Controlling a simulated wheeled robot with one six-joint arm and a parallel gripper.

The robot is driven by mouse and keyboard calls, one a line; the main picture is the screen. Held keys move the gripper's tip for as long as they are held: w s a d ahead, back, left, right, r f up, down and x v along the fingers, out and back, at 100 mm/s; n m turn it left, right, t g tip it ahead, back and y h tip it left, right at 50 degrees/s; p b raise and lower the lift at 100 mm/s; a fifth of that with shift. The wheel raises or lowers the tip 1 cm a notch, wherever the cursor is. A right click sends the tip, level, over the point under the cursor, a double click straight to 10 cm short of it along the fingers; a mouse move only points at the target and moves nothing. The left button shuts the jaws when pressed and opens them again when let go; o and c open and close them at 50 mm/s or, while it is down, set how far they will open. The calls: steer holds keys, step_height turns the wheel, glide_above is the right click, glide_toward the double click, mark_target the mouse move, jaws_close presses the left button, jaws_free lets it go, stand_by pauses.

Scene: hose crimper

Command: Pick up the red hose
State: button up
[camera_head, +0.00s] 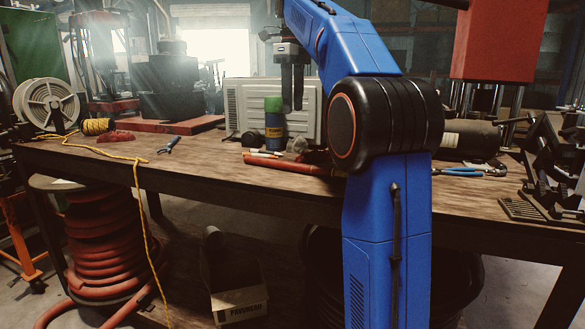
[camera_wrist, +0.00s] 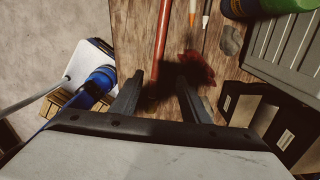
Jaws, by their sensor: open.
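The red hose (camera_head: 290,164) lies along the front part of the wooden bench in the head view, its right end partly hidden behind my arm. In the wrist view the red hose (camera_wrist: 161,42) runs down from the top edge toward the gap between my fingers, where it fades into dark shadow. My gripper (camera_head: 292,106) points down above the bench, its fingertips apart from the hose and higher than it. In the wrist view my gripper (camera_wrist: 160,92) is open, with a clear gap between the two fingers and nothing held.
A green-topped can (camera_head: 273,123) and a grey ribbed box (camera_head: 240,103) stand behind the hose. A crumpled red thing (camera_wrist: 196,70) lies beside it. Blue-handled pliers (camera_head: 458,172) lie right of my arm. Bench space to the left is fairly clear.

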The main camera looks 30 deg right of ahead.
glide_above(293, 166)
steer(key=w, duration=0.2)
steer(key=f, duration=0.8)
steer(key=d+f, duration=0.1)
steer(key=f, duration=0.3)
steer(key=shift+s, duration=0.25)
steer(key=shift+s+a+f, duration=0.1)
steer(key=shift+f, duration=1.25)
steer(key=shift+s+a+f, duration=0.1)
steer(key=shift+f, duration=1.2)
steer(key=shift+c, duration=0.4)
jaws_close()
